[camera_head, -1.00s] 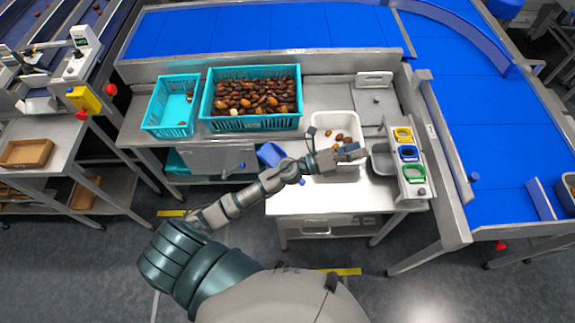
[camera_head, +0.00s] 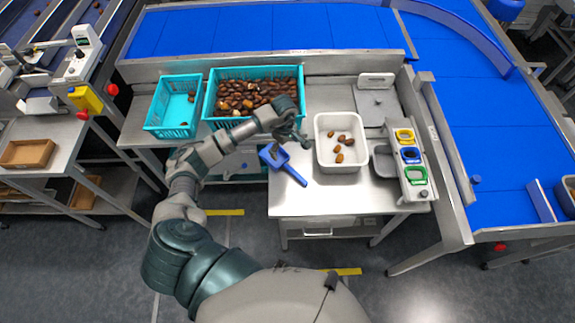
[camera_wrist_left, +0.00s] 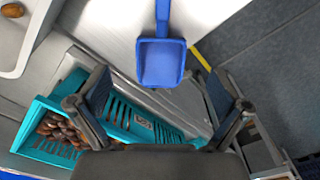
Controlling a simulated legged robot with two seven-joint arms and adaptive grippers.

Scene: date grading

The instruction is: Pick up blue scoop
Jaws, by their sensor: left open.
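The blue scoop (camera_head: 280,160) lies on the steel table, left of the white bin, with its handle pointing to the lower right. In the left wrist view the scoop (camera_wrist_left: 161,62) shows its pan in the upper middle, with the handle running up out of the picture. My left gripper (camera_head: 300,138) is above the table, beyond the scoop's pan and apart from it. In the left wrist view the left gripper (camera_wrist_left: 168,88) is open, its two fingers spread wide with nothing held. My right gripper does not show.
The white bin (camera_head: 318,148) with several dates stands right of the scoop. A teal crate (camera_head: 213,88) full of dates and a nearly empty teal crate (camera_head: 150,120) stand behind. A grey tray (camera_head: 383,163) and coloured sizing rings (camera_head: 410,155) are at the right. The table front is clear.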

